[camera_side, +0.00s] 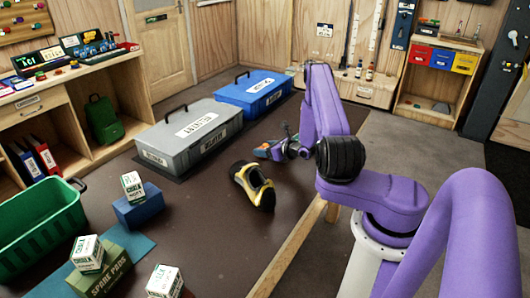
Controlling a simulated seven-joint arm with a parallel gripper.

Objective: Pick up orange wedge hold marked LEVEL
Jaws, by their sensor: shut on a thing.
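My gripper (287,140) is low over the dark mat at the centre, at the end of my purple arm. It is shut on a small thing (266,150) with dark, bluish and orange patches. This thing is too small and partly covered to tell its shape, and no LEVEL marking can be read. I cannot tell if it touches the mat. No other orange wedge hold can be made out.
A yellow and black climbing shoe (254,185) lies just in front of my gripper. A grey case (190,134) and a blue case (253,91) stand behind. Chalk boxes (88,253) and a green crate (38,228) are at the left. A wooden edge (290,247) borders the mat.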

